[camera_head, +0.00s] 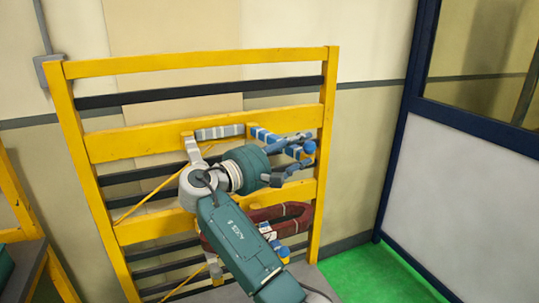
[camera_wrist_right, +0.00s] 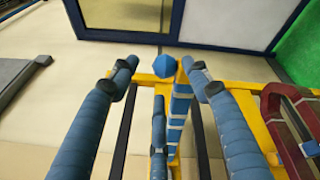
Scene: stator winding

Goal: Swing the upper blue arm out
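The upper blue arm (camera_head: 265,136), banded with white, sticks out from the upper part of the yellow rack. Its far part is partly hidden by my right gripper (camera_head: 296,160). In the right wrist view the banded blue arm (camera_wrist_right: 179,108) with a blue faceted knob (camera_wrist_right: 165,66) lies between the spread fingers of my right gripper (camera_wrist_right: 163,78). The fingers look open, with gaps on both sides; whether any finger touches the arm is unclear. My left gripper is not in view.
A dark red looped part (camera_head: 294,212) hangs on the rack (camera_head: 200,65) below my right gripper. A lower blue knob (camera_head: 284,252) is beside my forearm. A dark-blue framed panel (camera_head: 445,180) stands right; green floor (camera_head: 375,275) is clear there.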

